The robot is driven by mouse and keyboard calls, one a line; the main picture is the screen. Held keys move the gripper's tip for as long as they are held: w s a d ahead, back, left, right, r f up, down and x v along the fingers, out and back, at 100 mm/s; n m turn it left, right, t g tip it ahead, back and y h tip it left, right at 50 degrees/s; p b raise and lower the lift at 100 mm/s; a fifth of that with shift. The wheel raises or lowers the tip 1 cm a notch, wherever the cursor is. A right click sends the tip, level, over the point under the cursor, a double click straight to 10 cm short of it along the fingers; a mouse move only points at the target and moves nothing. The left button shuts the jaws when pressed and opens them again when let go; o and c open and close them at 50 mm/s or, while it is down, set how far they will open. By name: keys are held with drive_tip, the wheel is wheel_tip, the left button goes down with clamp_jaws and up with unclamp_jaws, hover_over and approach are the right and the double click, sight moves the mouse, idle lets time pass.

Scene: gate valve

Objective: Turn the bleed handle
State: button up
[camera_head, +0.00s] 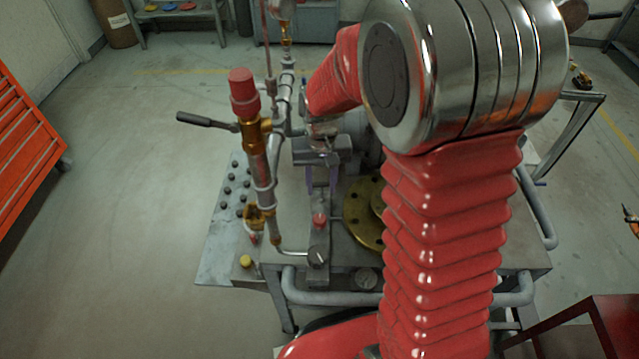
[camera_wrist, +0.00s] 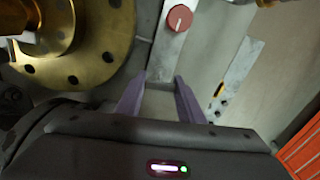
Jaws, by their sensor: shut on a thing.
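My gripper (camera_head: 322,188) points down beside the valve assembly; its two purple fingers also show in the wrist view (camera_wrist: 160,80). The fingers stand apart, one on each side of the near end of a grey bar (camera_wrist: 168,58), and appear shut on it. The exact contact is hard to see. A round red knob (camera_wrist: 180,18) with a white mark sits on this bar, beyond the fingertips. A red piece shows in the head view (camera_head: 319,217) just below the fingers. I cannot tell for sure which part is the bleed handle.
A brass flange (camera_wrist: 85,45) with bolt holes lies left of the fingers in the wrist view. A vertical pipe with a red cap (camera_head: 243,92) and a black-handled lever (camera_head: 205,120) stand to the left.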

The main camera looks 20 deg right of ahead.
sight(321, 183)
drive_tip(key=shift+w+r+m, duration=0.1)
drive_tip(key=shift+w+m, duration=0.05)
drive_tip(key=shift+m, duration=0.65)
drive_tip(key=o, duration=1.1)
drive_tip(key=shift+c, duration=0.2)
wheel_tip(321, 183, up, 14)
drive_tip(key=shift+f, duration=0.2)
